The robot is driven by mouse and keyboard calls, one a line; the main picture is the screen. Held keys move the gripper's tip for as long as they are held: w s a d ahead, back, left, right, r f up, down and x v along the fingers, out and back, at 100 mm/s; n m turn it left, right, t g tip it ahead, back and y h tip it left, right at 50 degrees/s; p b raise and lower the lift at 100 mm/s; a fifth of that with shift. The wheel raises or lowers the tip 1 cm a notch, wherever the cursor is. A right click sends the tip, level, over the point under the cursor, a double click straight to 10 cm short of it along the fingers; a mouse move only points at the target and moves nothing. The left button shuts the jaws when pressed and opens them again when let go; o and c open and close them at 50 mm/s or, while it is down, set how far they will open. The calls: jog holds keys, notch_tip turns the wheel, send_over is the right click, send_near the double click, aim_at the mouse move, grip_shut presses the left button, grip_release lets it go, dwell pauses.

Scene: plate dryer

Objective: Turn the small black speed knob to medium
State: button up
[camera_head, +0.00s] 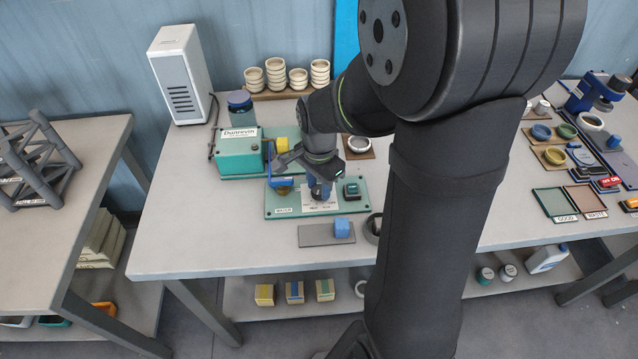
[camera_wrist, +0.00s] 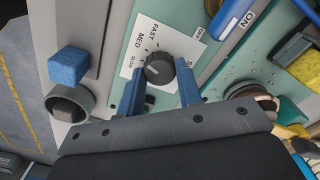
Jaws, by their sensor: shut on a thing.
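The small black speed knob (camera_wrist: 160,69) stands on a white label (camera_wrist: 142,38) reading SLOW, MED and FAST. Its pale pointer line faces left and slightly down in the wrist view, toward the SLOW side rather than MED. My gripper (camera_wrist: 159,76) has its two blue fingers on either side of the knob and is shut on it. In the head view my gripper (camera_head: 319,188) is over the green panel (camera_head: 283,207), and it hides most of the knob.
A blue block (camera_wrist: 68,66) and a grey ring (camera_wrist: 69,102) are to the left. The teal machine (camera_head: 239,154) stands behind the panel. Bare table lies left of the panel.

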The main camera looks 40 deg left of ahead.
aim_at(319, 189)
dwell(0.3)
jog(key=o, duration=1)
jog(key=shift+c, duration=0.2)
notch_tip(319, 189, up, 18)
jog(key=shift+f, duration=0.25)
notch_tip(319, 189, down, 18)
jog(key=shift+r, duration=0.2)
dwell(0.4)
jog(key=shift+r, duration=0.1)
